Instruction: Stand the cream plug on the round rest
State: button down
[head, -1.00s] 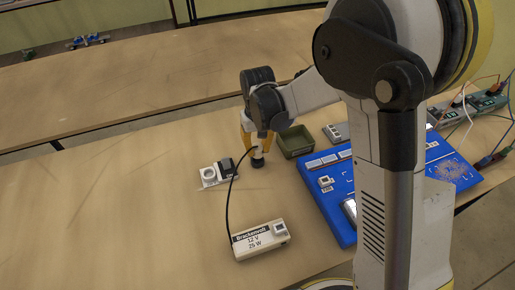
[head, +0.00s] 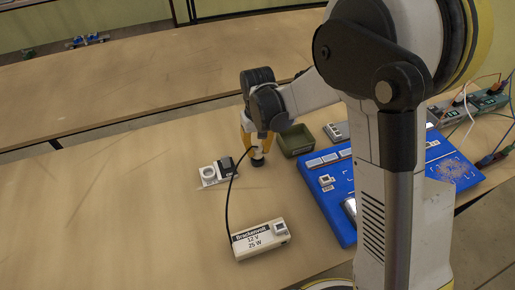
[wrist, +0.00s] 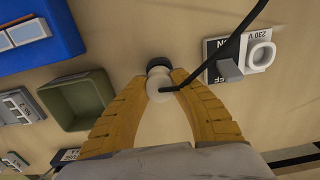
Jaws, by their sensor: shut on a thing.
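My gripper (wrist: 158,84) is shut on the cream plug (wrist: 159,80), a small rounded piece with a black cable running from it. In the head view, the gripper (head: 254,146) points down over the near table with the plug low between its yellow fingers. A dark round piece (wrist: 159,66) sits directly under the plug, close to the table. I cannot tell whether it is part of the plug or the round rest beneath it. A white ring-shaped socket (wrist: 260,56) on a plate marked 230 V lies beside the gripper, apart from the plug; it also shows in the head view (head: 207,172).
The cable leads to a white 12 V 25 W supply box (head: 260,239) at the front. A green tray (head: 295,140) and a blue board (head: 335,205) lie to the right. A dark switch (wrist: 228,69) stands beside the ring. The table's left is clear.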

jog(key=shift+f+b, duration=0.5)
jog(key=shift+f, duration=0.2)
jog(key=c, duration=1.2)
grip_release()
jog(key=shift+o, duration=0.2)
jog(key=shift+r, duration=0.1)
jog(key=shift+r+p, duration=2.65)
jog(key=shift+r, duration=1.25)
